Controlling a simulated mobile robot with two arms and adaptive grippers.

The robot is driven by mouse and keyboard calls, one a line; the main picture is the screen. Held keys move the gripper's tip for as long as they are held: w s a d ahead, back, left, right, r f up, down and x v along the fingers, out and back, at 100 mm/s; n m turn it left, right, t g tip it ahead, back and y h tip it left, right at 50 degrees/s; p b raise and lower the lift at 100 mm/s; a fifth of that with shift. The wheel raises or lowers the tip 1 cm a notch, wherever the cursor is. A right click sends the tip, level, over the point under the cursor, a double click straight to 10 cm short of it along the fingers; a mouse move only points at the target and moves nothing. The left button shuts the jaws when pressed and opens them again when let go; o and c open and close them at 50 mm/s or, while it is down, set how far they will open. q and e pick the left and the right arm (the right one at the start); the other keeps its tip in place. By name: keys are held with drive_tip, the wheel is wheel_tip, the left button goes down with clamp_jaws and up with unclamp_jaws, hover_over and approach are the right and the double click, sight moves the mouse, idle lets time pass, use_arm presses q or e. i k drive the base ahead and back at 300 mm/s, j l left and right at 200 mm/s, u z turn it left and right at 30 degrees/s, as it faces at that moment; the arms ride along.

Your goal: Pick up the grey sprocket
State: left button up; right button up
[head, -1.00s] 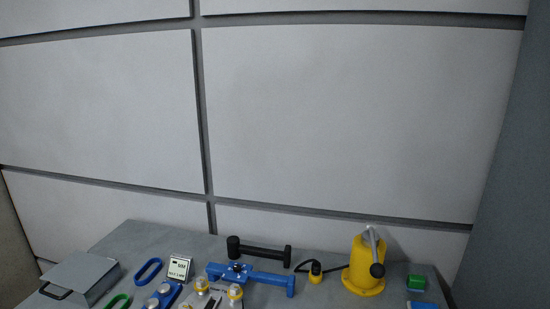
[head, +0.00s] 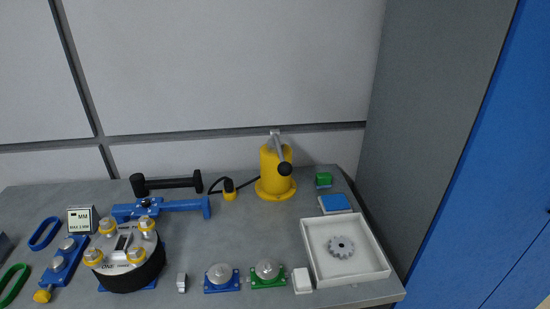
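The grey sprocket (head: 341,247) is a toothed disc with a dark hole in its middle. It lies flat inside a shallow white tray (head: 379,270) at the right end of the grey table, in the head view. Nothing covers it. Neither of my grippers shows in the head view.
A yellow device with a lever (head: 273,178) stands left of and behind the tray. A small white block (head: 302,281) sits at the tray's left side. A blue box (head: 335,204) and a green block (head: 323,179) lie behind it. A grey wall panel (head: 440,130) rises on the right.

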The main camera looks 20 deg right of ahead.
sight(340, 248)
drive_tip(key=z, duration=1.15)
